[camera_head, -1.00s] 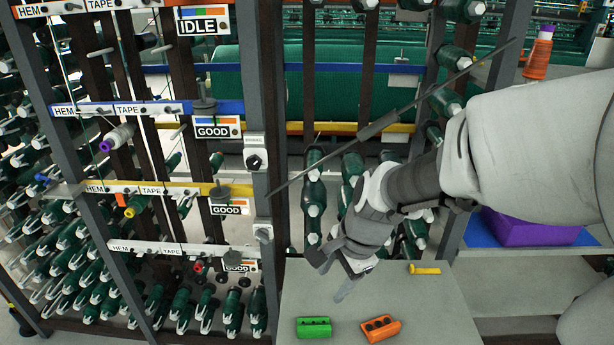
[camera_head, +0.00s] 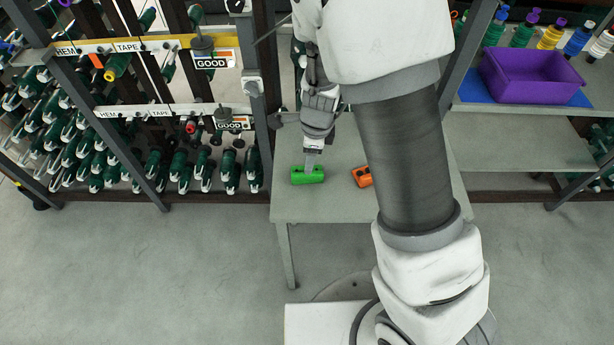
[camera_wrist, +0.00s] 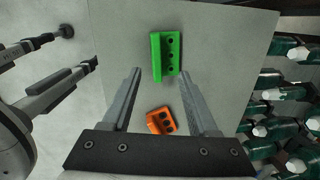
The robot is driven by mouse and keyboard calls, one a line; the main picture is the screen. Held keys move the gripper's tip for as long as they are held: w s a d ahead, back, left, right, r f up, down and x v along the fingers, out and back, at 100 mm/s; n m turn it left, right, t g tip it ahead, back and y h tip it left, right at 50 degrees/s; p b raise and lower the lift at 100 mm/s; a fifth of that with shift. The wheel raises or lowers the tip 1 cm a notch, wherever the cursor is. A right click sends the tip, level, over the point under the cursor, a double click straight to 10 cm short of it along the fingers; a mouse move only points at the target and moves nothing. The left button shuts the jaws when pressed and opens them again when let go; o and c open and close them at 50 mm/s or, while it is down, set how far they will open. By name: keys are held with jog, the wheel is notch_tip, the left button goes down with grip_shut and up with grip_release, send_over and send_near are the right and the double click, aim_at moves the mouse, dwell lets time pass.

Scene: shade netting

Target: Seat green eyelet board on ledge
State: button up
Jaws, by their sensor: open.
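The green eyelet board (camera_head: 307,176) lies near the front left edge of the grey ledge (camera_head: 345,208). The green board lies ahead of and between the fingertips, apart from both.
An orange holed block (camera_head: 362,176) lies right of the green board, partly hidden by my arm; it also shows in the wrist view (camera_wrist: 160,121). A purple bin (camera_head: 530,78) sits on a blue mat at right. Racks of green spools stand at left.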

jog(key=f, duration=0.3)
jog(key=shift+w+a+b, duration=0.1)
jog(key=shift+w+b, duration=0.1)
jog(key=shift+b, duration=0.1)
notch_tip(320, 180, down, 4)
jog(key=shift+s+a+f+b, duration=0.1)
jog(key=shift+a+f+b, duration=0.05)
jog(key=shift+b, duration=0.65)
jog(key=shift+f, duration=0.45)
grip_shut()
